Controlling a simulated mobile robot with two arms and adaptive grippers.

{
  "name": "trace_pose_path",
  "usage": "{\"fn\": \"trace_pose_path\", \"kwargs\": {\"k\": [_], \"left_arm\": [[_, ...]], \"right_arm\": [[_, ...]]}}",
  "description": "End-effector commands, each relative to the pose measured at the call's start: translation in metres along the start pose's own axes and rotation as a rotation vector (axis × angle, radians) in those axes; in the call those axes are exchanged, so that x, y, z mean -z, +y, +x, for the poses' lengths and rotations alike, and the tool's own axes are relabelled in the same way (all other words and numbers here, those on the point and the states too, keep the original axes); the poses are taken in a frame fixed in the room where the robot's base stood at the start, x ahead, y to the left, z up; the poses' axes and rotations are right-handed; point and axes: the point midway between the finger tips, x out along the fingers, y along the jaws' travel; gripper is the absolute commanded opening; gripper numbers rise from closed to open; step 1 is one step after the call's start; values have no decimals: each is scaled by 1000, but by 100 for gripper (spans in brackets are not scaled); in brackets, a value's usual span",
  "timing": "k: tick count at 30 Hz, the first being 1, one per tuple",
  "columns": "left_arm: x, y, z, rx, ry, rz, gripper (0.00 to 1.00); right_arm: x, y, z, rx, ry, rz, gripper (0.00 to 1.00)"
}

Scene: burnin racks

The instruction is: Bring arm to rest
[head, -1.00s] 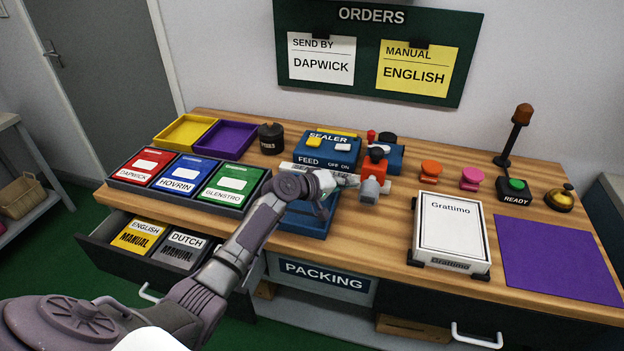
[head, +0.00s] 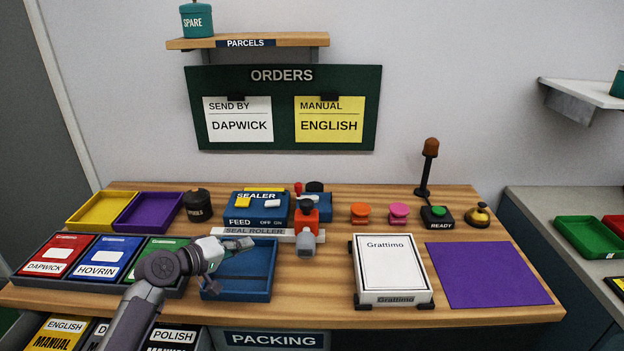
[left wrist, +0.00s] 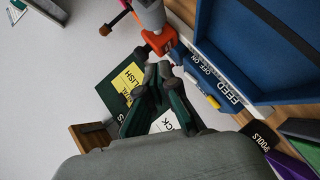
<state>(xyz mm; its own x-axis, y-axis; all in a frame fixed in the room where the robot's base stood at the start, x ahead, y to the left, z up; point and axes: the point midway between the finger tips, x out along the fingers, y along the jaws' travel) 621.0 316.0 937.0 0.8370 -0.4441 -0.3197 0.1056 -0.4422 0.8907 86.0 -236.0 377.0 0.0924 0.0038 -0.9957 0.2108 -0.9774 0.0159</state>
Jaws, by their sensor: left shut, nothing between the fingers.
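My left gripper (head: 243,243) is shut and empty. In the head view it is above the back part of the blue tray (head: 262,285), in front of the seal roller strip (head: 240,236) and the blue sealer (head: 258,207). In the left wrist view its dark fingers (left wrist: 160,82) are together, with the orange tool (left wrist: 158,40) and the blue sealer's feed label (left wrist: 222,92) beyond them. My left arm comes in from the lower left across the card bins. My right gripper is not in either view.
A white Grattimo box (head: 390,265) and a purple mat (head: 488,275) lie on the right of the wooden bench. Red, blue and green card bins stand at the left. The orange-and-grey tool (head: 306,226) stands close right of my gripper. An open drawer with manuals (head: 55,335) is below.

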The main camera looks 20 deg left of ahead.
Motion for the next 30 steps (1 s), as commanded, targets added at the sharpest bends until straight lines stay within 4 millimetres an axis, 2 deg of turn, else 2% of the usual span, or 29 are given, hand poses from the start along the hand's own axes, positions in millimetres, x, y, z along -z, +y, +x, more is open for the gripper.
{"fn": "trace_pose_path", "kwargs": {"k": [2,5,8,11,12,15,18,21,24,30], "left_arm": [[-6,-3,0,9,-9,11,0],[-34,-14,1,52,-53,67,0],[-85,-35,-3,132,-135,183,0],[-148,-61,-17,236,-242,338,0],[-172,-71,-27,279,-285,402,0],[-222,-89,-53,377,-377,544,0],[-256,-100,-81,459,-447,653,0],[-279,-107,-108,530,-500,734,0],[-295,-110,-132,593,-541,796,0],[-314,-111,-177,705,-606,874,0]], "right_arm": [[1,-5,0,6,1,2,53],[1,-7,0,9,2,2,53],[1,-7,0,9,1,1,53],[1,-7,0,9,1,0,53],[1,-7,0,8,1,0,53],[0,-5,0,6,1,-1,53],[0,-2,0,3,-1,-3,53],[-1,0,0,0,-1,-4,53],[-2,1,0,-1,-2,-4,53],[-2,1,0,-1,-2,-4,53]]}}
